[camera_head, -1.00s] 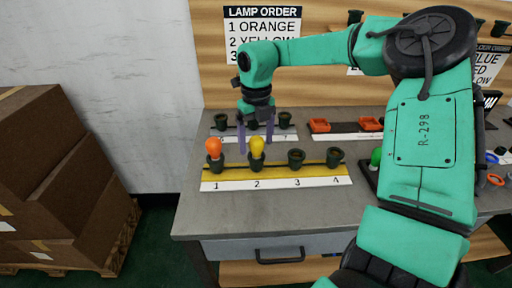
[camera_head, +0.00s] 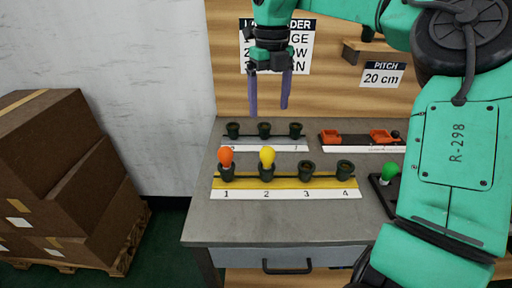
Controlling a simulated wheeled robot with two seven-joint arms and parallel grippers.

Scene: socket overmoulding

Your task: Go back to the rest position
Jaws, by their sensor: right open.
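My right gripper (camera_head: 269,95) is open and empty, raised above the back of the workbench (camera_head: 250,230) in front of the lamp order sign (camera_head: 301,40). Its two purple fingers point down and are apart. An orange lamp (camera_head: 226,156) stands in socket 1 and a yellow lamp (camera_head: 267,156) in socket 2 of the yellow rack (camera_head: 290,183). Sockets 3 (camera_head: 306,170) and 4 (camera_head: 345,170) hold no lamp. A green lamp (camera_head: 390,172) sits on a dark holder at the right, partly hidden by my right arm. My left gripper is not in view.
Behind the yellow rack is a rack of dark sockets (camera_head: 264,130). Orange parts (camera_head: 331,137) lie on a tray right of it. A "20 cm" pitch sign (camera_head: 383,75) hangs under a small shelf. Brown boxes (camera_head: 60,180) stand on a pallet at the left.

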